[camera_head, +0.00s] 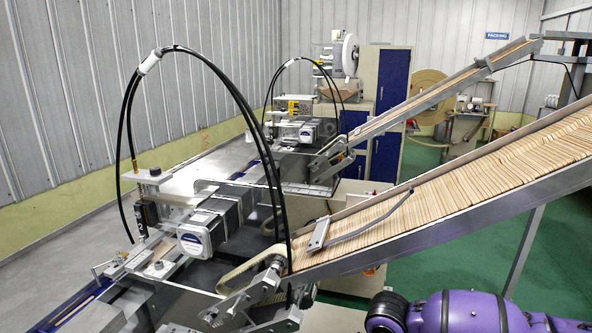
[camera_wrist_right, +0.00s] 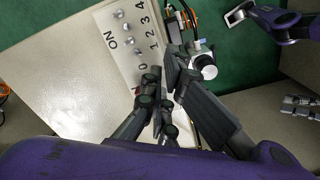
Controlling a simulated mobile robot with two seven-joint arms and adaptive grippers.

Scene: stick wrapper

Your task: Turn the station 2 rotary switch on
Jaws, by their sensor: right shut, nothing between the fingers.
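In the right wrist view, a pale switch plate (camera_wrist_right: 108,40) sits on a cream cabinet (camera_wrist_right: 60,90). It carries the word ON, the numerals 0 to 4 and several small silver knobs. The knob beside the 2 (camera_wrist_right: 131,40) looks like the station 2 rotary switch. It is too small to tell which way it is turned. My right gripper (camera_wrist_right: 162,76) is shut and empty, its fingertips over the plate's lower right edge near the 0, apart from that knob. I cannot tell how high it is above the plate. In the head view neither gripper shows, only my purple right arm.
A conveyor of wooden sticks (camera_head: 450,205) slopes down to the near wrapping machine (camera_head: 200,235). A second stick conveyor (camera_head: 430,95) stands behind. In the right wrist view, a white round part (camera_wrist_right: 204,68) and orange parts (camera_wrist_right: 190,14) lie close right of the fingers. Green floor shows beyond.

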